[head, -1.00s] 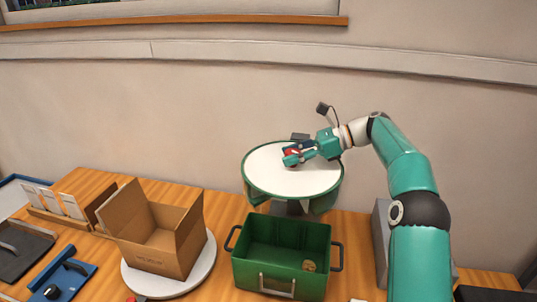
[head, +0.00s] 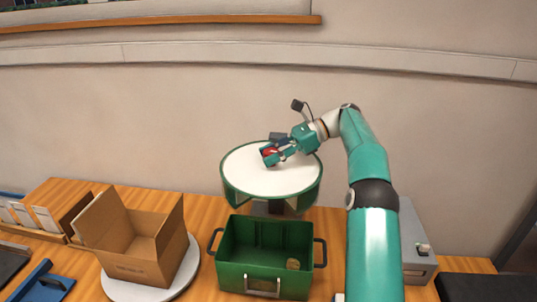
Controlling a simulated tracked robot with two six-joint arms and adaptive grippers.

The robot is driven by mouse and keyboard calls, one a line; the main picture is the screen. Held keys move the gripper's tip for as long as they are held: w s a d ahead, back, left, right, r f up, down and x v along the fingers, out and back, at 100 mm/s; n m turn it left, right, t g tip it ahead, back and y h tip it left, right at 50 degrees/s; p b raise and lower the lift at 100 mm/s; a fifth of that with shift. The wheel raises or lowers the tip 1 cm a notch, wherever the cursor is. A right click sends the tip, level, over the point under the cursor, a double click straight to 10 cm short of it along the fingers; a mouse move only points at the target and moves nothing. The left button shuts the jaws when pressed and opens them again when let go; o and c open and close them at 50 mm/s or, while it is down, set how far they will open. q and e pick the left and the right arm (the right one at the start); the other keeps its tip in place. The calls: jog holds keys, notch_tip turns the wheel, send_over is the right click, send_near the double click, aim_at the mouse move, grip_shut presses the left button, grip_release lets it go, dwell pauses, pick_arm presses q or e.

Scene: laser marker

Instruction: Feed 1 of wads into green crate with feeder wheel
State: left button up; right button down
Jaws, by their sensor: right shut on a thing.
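The feeder wheel (head: 245,178) is a round white disc with a green rim, standing behind the green crate. My right gripper (head: 270,156) is over the back middle of the disc, shut on a small red thing (head: 269,153). The fingers cover much of the red thing, and I cannot tell if it is fixed to the wheel. The green crate (head: 262,278) stands open in front, with dark side handles. One small tan wad (head: 293,264) is in its right part. No wad shows on the disc. My left gripper is out of view.
An open cardboard box (head: 135,245) stands on a round white turntable (head: 183,278) left of the crate. A wooden rack with white cards (head: 45,218) is farther left. A grey box-shaped machine (head: 412,235) is right of my arm.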

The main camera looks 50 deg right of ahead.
jog(key=c, duration=0.8)
grip_release()
jog(key=shift+d+r, duration=0.1)
jog(key=shift+r, duration=0.15)
jog(key=shift+o, duration=0.9)
jog(key=shift+f, duration=0.15)
